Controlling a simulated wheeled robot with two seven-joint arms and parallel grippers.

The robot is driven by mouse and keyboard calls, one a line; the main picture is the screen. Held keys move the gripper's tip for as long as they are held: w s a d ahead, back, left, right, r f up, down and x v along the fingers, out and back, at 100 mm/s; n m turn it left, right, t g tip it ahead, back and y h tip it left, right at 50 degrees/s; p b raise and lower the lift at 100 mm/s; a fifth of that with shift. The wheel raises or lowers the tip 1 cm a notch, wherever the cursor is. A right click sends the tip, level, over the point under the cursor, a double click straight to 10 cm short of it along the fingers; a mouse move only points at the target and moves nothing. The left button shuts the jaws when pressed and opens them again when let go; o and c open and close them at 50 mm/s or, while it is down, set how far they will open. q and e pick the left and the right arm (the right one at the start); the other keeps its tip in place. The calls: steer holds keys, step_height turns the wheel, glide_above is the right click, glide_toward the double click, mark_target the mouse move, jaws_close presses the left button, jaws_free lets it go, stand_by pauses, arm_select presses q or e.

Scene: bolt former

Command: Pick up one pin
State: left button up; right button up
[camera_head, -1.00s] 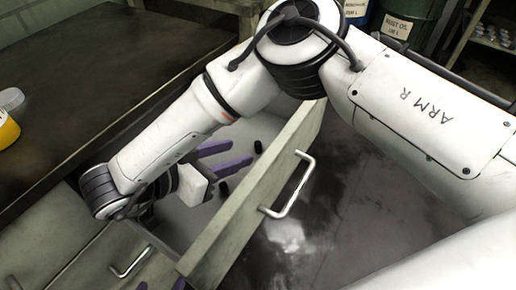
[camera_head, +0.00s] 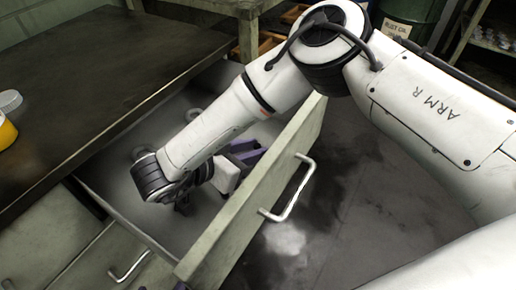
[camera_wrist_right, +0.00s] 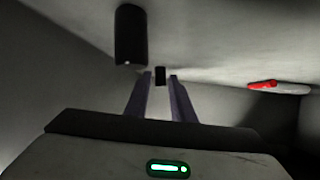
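My right gripper (camera_head: 246,154) reaches down into the open drawer (camera_head: 297,130), its purple fingers close to the drawer front. In the right wrist view its fingers (camera_wrist_right: 160,80) are apart. A small dark pin (camera_wrist_right: 160,75) shows in the gap between the fingertips, with a sliver of space on each side. I cannot tell whether it is level with the tips or beyond them. A second, nearer-looking dark pin (camera_wrist_right: 130,35) stands up and to the left of the fingers. In the head view I cannot make out the pins clearly. Only a purple bit, perhaps my left gripper, shows at the bottom edge.
A red-and-white object (camera_wrist_right: 280,87) lies right of the fingers in the wrist view. The drawer front with its handle (camera_head: 290,190) borders the gripper. A dark bench top (camera_head: 100,80) is at left.

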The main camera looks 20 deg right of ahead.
jaws_close()
steer(key=shift+r, duration=0.1)
